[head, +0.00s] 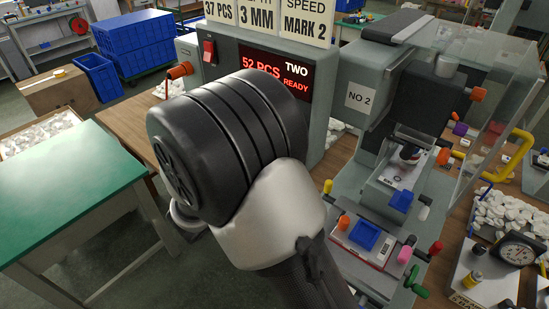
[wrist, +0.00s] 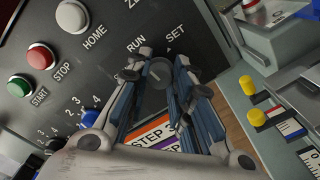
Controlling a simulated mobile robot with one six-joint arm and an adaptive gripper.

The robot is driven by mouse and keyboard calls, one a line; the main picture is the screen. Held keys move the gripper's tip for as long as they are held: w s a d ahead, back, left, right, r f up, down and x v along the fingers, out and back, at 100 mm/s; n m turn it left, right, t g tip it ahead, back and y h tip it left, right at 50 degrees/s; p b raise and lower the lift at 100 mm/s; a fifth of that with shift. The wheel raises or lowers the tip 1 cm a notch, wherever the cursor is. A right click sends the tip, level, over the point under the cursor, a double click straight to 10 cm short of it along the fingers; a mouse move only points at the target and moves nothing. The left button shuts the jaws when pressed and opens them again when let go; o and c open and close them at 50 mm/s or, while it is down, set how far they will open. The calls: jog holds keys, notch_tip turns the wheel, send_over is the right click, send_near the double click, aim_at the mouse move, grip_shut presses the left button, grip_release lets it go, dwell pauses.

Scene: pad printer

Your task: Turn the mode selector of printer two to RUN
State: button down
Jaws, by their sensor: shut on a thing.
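In the wrist view, the mode selector (wrist: 157,74) is a dark round knob on the grey control panel, below the labels RUN (wrist: 137,43) and SET (wrist: 175,33). My gripper (wrist: 160,78) has its two fingers on either side of the knob, shut on it. The fingers cover much of the knob, and I cannot tell for sure which label it points to. In the head view, printer two's control box (head: 232,56) has a display (head: 275,76) reading "52 PCS", "TWO" and "READY". My arm hides the gripper and the selector there.
In the wrist view, a red STOP button (wrist: 40,56), a green START button (wrist: 19,85) and a white HOME button (wrist: 72,16) sit left of the gripper. A blue knob (wrist: 89,117) is close to the left finger. The printer's machine body (head: 363,72) stands right of my arm.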

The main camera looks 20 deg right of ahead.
jog(key=shift+m+b, duration=0.4)
jog(key=shift+m, duration=0.1)
jog(key=c, duration=1.4)
grip_release()
jog(key=v, duration=1.2)
